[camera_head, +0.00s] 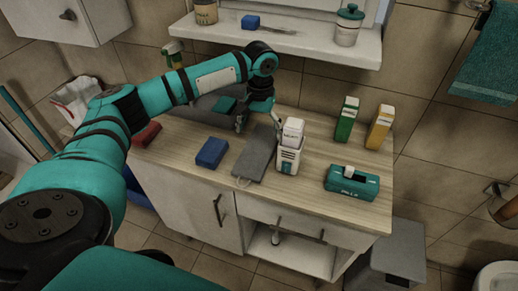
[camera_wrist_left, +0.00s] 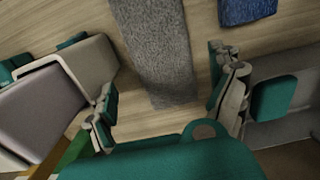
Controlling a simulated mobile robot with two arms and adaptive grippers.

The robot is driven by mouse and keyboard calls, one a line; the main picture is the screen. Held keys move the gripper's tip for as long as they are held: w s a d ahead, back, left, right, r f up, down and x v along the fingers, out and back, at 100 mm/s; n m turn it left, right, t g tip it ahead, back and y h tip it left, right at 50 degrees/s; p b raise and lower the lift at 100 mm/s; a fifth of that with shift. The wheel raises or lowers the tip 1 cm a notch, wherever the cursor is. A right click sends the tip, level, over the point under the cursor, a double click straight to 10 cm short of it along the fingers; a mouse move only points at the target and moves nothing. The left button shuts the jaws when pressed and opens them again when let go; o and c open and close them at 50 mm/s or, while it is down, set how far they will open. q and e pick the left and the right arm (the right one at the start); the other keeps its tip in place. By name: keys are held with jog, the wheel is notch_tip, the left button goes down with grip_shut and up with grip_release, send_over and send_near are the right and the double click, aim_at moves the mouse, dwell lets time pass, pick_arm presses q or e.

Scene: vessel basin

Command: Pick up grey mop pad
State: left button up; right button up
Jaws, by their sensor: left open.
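The grey mop pad (camera_head: 256,156) lies flat on the wooden counter, with a small loop at its near end. In the left wrist view the pad (camera_wrist_left: 155,45) runs from the top edge down to between the fingers. My left gripper (camera_head: 258,120) is open above the pad's far end, one finger to each side. In the left wrist view the open fingers (camera_wrist_left: 165,100) have the pad's end between them, and nothing is gripped. I cannot tell how high the fingertips are above the counter. My right gripper does not show.
A white dispenser (camera_head: 289,150) stands close to the pad's right side. A blue sponge (camera_head: 211,153) lies to its left. Green (camera_head: 347,120) and yellow (camera_head: 380,127) cartons stand at the back right. A teal box (camera_head: 351,184) sits in front of them. A shelf (camera_head: 290,40) hangs above.

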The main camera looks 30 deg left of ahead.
aim_at(260, 147)
pick_arm(q)
jog(key=shift+f, duration=0.5)
jog(key=shift+s+f, duration=0.15)
jog(key=shift+f, duration=0.25)
notch_tip(260, 147, down, 4)
jog(key=shift+r+p, duration=0.15)
jog(key=shift+p, duration=0.35)
jog(key=shift+a+f, duration=0.1)
jog(key=shift+f, duration=0.4)
jog(key=c, duration=0.8)
jog(key=shift+c, duration=0.5)
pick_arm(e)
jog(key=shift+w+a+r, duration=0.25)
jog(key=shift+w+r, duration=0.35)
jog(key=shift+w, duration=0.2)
